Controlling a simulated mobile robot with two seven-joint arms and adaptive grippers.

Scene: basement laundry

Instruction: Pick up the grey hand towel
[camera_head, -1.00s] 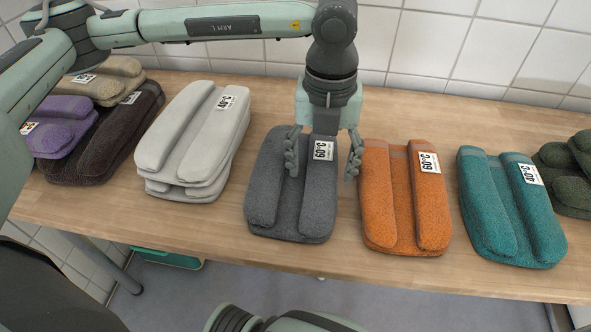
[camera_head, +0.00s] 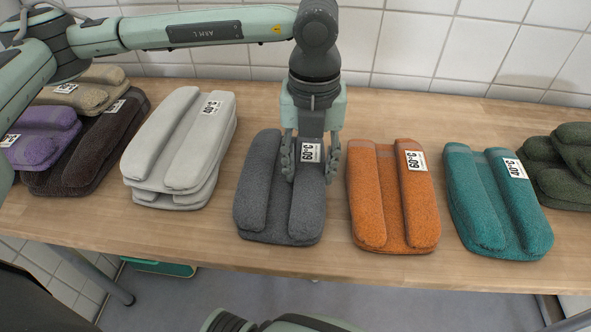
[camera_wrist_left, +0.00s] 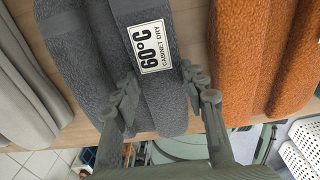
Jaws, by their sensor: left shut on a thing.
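The grey hand towel (camera_head: 262,200) lies folded on the wooden table, with a white 60°C label on its right-hand roll. My left gripper (camera_head: 309,168) comes down from above and is shut on that right-hand roll, one finger on each side, near the label. In the left wrist view the towel (camera_wrist_left: 85,55) fills the middle, and the gripper's fingers (camera_wrist_left: 163,105) straddle the labelled roll. The towel still appears to rest on the table. My right gripper is not in view.
An orange towel (camera_head: 365,205) lies close on the right, with a teal towel (camera_head: 475,205) and dark green ones (camera_head: 560,180) beyond. A light grey stack (camera_head: 160,140) stands on the left, past it dark brown (camera_head: 85,160) and purple (camera_head: 40,140) towels. The table front (camera_head: 200,245) is bare.

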